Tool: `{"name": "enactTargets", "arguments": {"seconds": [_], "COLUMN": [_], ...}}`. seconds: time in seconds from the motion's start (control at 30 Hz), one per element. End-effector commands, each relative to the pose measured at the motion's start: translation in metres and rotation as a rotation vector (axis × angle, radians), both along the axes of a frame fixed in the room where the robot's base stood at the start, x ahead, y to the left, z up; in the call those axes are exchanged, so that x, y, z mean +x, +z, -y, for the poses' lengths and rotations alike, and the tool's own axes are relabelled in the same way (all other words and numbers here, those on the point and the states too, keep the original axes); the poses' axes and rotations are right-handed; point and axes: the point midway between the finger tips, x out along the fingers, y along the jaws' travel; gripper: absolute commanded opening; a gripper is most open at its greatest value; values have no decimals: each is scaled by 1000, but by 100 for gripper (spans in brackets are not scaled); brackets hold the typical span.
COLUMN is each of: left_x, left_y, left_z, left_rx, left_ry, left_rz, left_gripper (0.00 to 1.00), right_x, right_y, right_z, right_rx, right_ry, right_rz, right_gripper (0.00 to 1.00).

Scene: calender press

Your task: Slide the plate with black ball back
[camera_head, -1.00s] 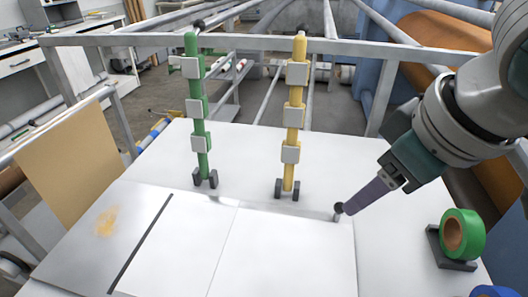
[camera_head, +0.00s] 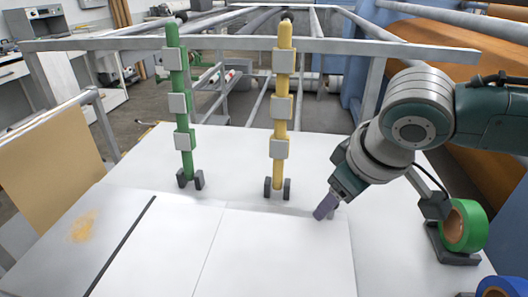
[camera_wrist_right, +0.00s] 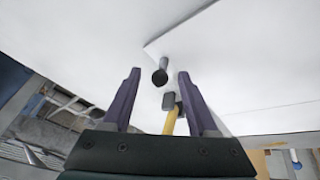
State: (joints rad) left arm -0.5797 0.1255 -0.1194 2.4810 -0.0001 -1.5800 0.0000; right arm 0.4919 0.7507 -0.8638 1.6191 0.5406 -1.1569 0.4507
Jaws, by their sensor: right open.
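A white plate (camera_head: 280,255) lies flat at the front middle of the white table. In the head view the black ball is hidden behind my right gripper (camera_head: 325,207), which is at the plate's far right corner. In the right wrist view the black ball (camera_wrist_right: 160,77) sits on a short grey stem near a corner of the plate (camera_wrist_right: 215,50). My right gripper (camera_wrist_right: 159,72) is open, and the ball appears between its fingertips; I cannot tell whether they touch it. My left gripper is not in view.
A green post (camera_head: 180,110) and a yellow post (camera_head: 281,110) with grey blocks stand behind the plate. A green tape roll (camera_head: 464,228) on a dark holder and a blue roll (camera_head: 500,287) are at right. A metal frame bar (camera_head: 230,46) crosses the back.

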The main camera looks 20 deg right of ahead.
Motion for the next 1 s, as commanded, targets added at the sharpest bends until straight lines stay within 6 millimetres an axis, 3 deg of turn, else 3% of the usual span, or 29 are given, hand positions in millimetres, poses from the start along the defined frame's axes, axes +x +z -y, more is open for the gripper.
{"name": "enactTargets", "arguments": {"seconds": [0.23, 0.73, 1.0], "left_x": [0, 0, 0], "left_y": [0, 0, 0], "left_z": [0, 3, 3], "left_rx": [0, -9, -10], "left_ry": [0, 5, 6], "left_rz": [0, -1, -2], "left_gripper": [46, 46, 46], "right_x": [0, 0, 0], "right_y": [0, 0, 0], "right_z": [0, 0, 0], "right_rx": [0, 0, 1], "right_ry": [0, 0, 0], "right_rz": [0, 0, 0], "right_gripper": [58, 2, 0]}}
